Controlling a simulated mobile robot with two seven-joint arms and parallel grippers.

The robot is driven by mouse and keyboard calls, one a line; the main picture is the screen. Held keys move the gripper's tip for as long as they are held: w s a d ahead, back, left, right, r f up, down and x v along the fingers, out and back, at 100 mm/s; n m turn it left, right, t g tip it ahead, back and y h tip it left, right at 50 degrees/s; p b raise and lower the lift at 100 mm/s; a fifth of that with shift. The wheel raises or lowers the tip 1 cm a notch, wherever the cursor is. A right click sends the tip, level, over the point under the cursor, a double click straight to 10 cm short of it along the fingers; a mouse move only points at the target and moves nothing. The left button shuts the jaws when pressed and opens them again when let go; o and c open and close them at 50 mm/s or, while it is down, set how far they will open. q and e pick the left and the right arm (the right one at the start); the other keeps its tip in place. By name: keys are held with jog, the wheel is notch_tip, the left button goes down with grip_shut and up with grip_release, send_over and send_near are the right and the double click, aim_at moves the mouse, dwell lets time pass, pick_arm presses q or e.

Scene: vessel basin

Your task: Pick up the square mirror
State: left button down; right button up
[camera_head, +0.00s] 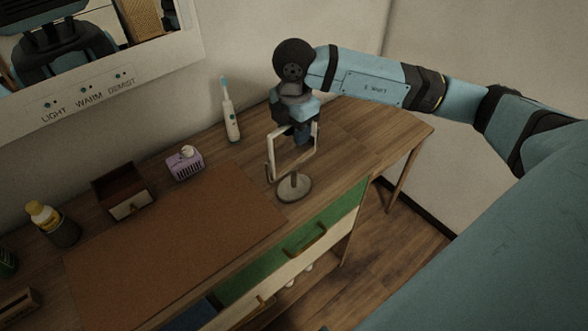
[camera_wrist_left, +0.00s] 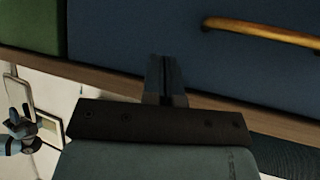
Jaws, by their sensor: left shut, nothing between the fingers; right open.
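The square mirror (camera_head: 271,158) stands upright on a round base (camera_head: 294,188) near the right part of the wooden desk, with a pale frame. My right gripper (camera_head: 304,133) is open and points down at the top of the mirror. It partly overlaps the frame in the head view, and I cannot tell whether it touches. My left gripper (camera_wrist_left: 166,75) is shut and empty in the left wrist view, in front of a blue drawer front (camera_wrist_left: 190,40). It is not seen in the head view.
An electric toothbrush (camera_head: 230,115), a purple box (camera_head: 185,164), a small dark open box (camera_head: 122,192) and a yellow-capped bottle (camera_head: 52,224) line the back of the desk. A brown mat (camera_head: 175,250) covers the front middle. A lit wall mirror panel (camera_head: 100,85) hangs above.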

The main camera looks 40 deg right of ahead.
jog(key=shift+f, duration=0.25)
dwell(0.4)
grip_shut()
